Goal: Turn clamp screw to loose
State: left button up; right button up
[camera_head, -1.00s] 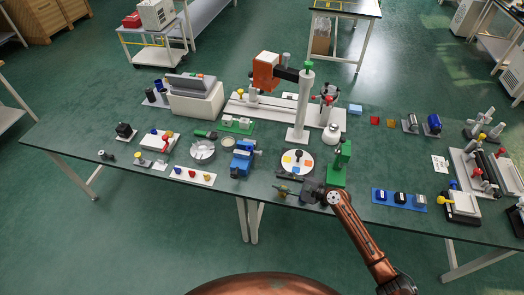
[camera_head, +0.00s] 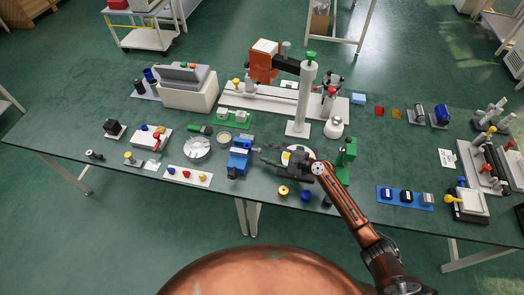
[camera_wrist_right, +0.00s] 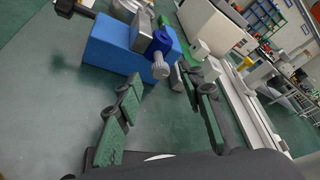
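A blue vise-like clamp (camera_head: 240,160) stands mid-table. In the right wrist view the blue clamp (camera_wrist_right: 112,45) has a round blue collar and a short silver screw (camera_wrist_right: 160,70) that points toward my gripper. My right gripper (camera_head: 263,156) reaches in from the right, just right of the clamp. In the wrist view my right gripper (camera_wrist_right: 168,92) is open, its two green-grey fingers wide apart. The screw's end lies beyond the gap between the fingertips, and nothing is held. My left gripper is out of view.
A white column (camera_head: 303,100) with a green top knob stands behind the gripper. A green stand (camera_head: 346,155) is close on the right. A yellow knob (camera_head: 283,190) and a blue knob (camera_head: 306,195) are near the front edge. A grey round dish (camera_head: 197,148) sits left of the clamp.

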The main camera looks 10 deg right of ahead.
aim_at(256, 150)
jog(key=shift+x, duration=1.25)
jog(key=shift+w+a+f, duration=0.15)
jog(key=shift+w, duration=0.05)
jog(key=shift+a, duration=0.1)
jog(key=shift+w, duration=0.1)
jog(key=c, duration=0.6)
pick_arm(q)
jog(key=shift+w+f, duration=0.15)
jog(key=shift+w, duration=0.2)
pick_arm(e)
grip_shut()
